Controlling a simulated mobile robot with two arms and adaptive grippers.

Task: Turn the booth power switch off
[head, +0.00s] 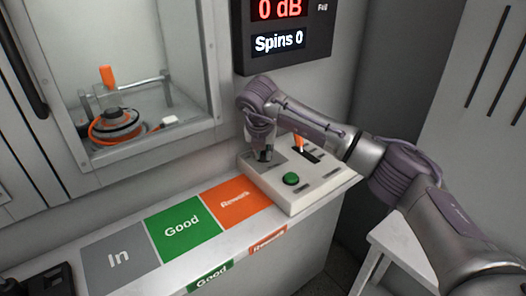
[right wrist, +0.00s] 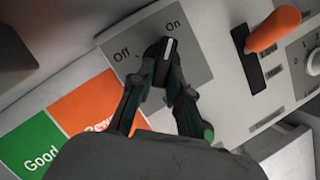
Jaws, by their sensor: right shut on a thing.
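The booth power switch (right wrist: 165,62) is a black rotary knob with a white line, on a grey plate marked Off and On. Its white line points toward On. My right gripper (right wrist: 160,80) has its two fingers on either side of the knob, shut on it. In the head view, my right gripper (head: 264,154) reaches down onto the left part of the control box (head: 318,197) and hides the knob. My left gripper is in neither view.
The box also carries a green button (head: 291,179) and an orange lever (head: 299,143). In, Good and Rework (head: 236,201) mats lie on the shelf to the left. The display (head: 283,30) reads 0 dB and Spins 0. A windowed booth holds a motor (head: 115,123).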

